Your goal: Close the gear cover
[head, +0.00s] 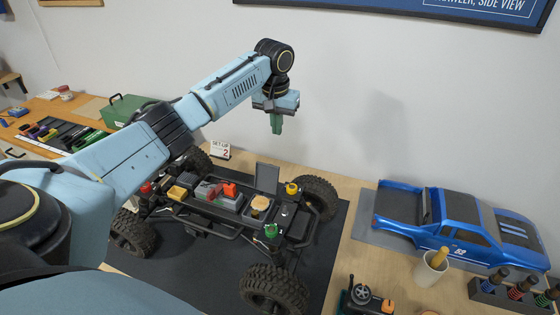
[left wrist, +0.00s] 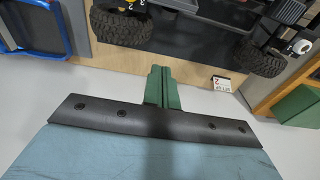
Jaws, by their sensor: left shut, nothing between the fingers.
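The crawler chassis (head: 205,209) stands on a dark mat, with big black tyres. The gear cover (head: 267,178) looks like a dark flat panel standing upright, open, at the back of a bay on the chassis. A round tan gear (head: 260,203) shows uncovered in front of it. My left gripper (head: 277,124) has green fingers, shut and empty, pointing down in the air above and behind the cover, apart from it. The fingers also show in the left wrist view (left wrist: 162,88), with the cover not clearly seen there. My right gripper is not in view.
A blue truck body (head: 455,222) lies to the right. A cup (head: 431,268) and a shock stand (head: 515,298) are near the front right. A small sign (head: 220,150) stands behind the chassis. A green box (head: 126,111) sits at the left. The air around my gripper is clear.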

